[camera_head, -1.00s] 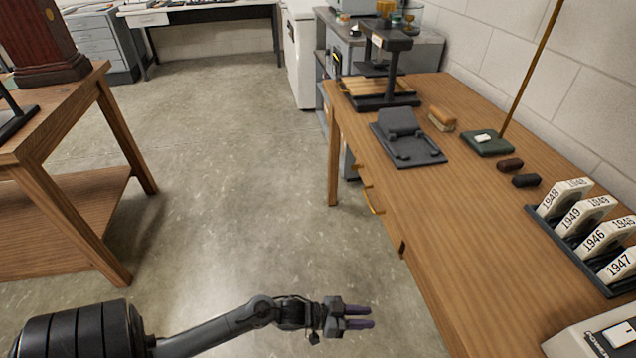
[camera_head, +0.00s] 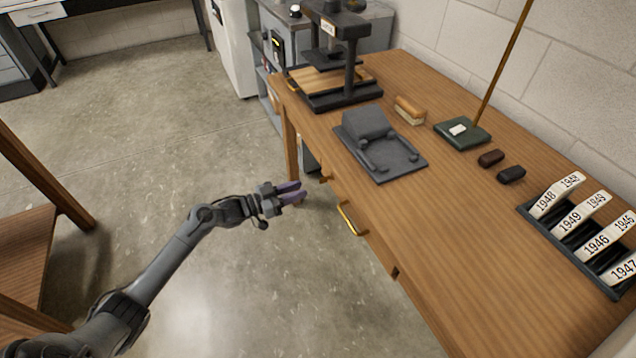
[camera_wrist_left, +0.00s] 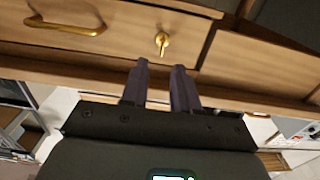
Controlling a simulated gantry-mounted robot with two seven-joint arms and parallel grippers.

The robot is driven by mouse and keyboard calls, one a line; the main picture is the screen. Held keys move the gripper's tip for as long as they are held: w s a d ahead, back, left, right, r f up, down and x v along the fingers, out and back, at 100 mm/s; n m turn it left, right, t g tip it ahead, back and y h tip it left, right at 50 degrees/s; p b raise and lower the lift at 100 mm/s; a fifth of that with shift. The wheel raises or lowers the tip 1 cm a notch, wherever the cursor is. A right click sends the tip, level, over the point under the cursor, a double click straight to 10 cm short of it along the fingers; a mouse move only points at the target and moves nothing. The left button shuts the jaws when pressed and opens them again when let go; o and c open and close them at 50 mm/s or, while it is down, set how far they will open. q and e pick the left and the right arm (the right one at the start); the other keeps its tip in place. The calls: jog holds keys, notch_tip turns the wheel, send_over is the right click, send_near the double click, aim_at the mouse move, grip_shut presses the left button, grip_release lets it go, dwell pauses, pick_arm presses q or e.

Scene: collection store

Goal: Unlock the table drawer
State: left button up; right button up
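The wooden table (camera_head: 450,230) has a drawer front along its left side with a brass bar handle (camera_head: 350,219). A small brass key (camera_wrist_left: 162,42) sticks out of the drawer front in the left wrist view, with the handle (camera_wrist_left: 65,25) to its left. In the head view the key (camera_head: 325,178) is a small brass spot near the table's far corner. My left gripper (camera_head: 302,191) is open and empty, its dark purple fingers a short way from the key. In the wrist view its fingertips (camera_wrist_left: 160,68) lie just below the key, apart from it. My right gripper is not in view.
On the table stand a black press-like stand (camera_head: 340,85), a grey cradle (camera_head: 380,145), a brush (camera_head: 409,110), a green-based rod (camera_head: 462,132) and a rack of year-marked blocks (camera_head: 580,248). Another wooden table (camera_head: 25,250) is at left. Clear floor lies between.

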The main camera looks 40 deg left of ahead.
aim_at(328, 179)
pick_arm(q)
jog(key=b+x, duration=0.3)
jog(key=x, duration=0.3)
jog(key=shift+w+f, duration=0.15)
jog(key=shift+w, duration=0.15)
jog(key=shift+w+d+r, duration=0.2)
jog(key=shift+w+d, duration=0.05)
jog(key=shift+w, duration=0.5)
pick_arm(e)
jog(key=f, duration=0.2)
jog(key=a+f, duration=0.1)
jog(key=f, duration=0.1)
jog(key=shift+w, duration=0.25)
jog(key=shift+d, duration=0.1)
pick_arm(q)
jog(key=shift+c, duration=0.7)
grip_shut()
